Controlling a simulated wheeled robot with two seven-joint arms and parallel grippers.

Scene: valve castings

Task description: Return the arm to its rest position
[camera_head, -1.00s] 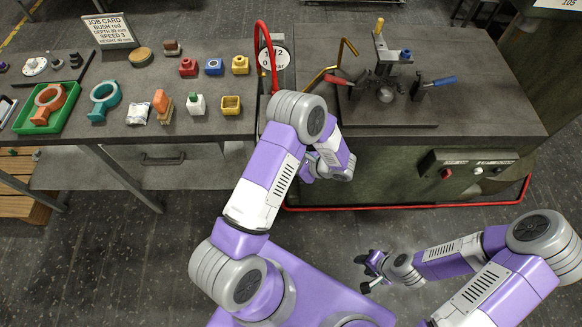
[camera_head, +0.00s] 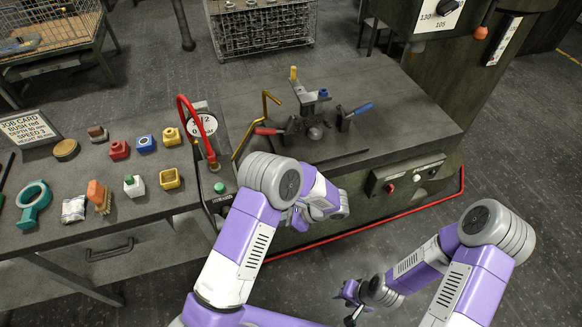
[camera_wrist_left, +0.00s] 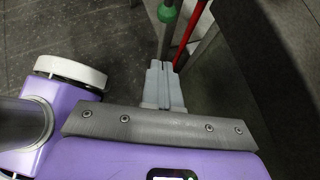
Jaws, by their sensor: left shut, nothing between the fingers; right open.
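My left arm (camera_head: 245,240) reaches up from the bottom of the head view, its elbow in front of the bench corner. Its forearm points toward the front of the machine table, and its gripper is mostly hidden there. In the left wrist view my left gripper (camera_wrist_left: 163,88) has its two grey fingers together with nothing between them. Floor, a green part and a red rail lie beyond the fingers. My right gripper (camera_head: 347,303) is open and empty at the lower middle of the head view, over the floor. My right arm (camera_head: 455,270) is bent at the right.
The workbench (camera_head: 110,225) at the left carries coloured parts, a teal ring (camera_head: 33,203) and a job card (camera_head: 28,128). The machine table (camera_head: 400,110) holds a clamp fixture (camera_head: 312,118). A red rail (camera_head: 400,212) runs along its base. Floor at the lower right is clear.

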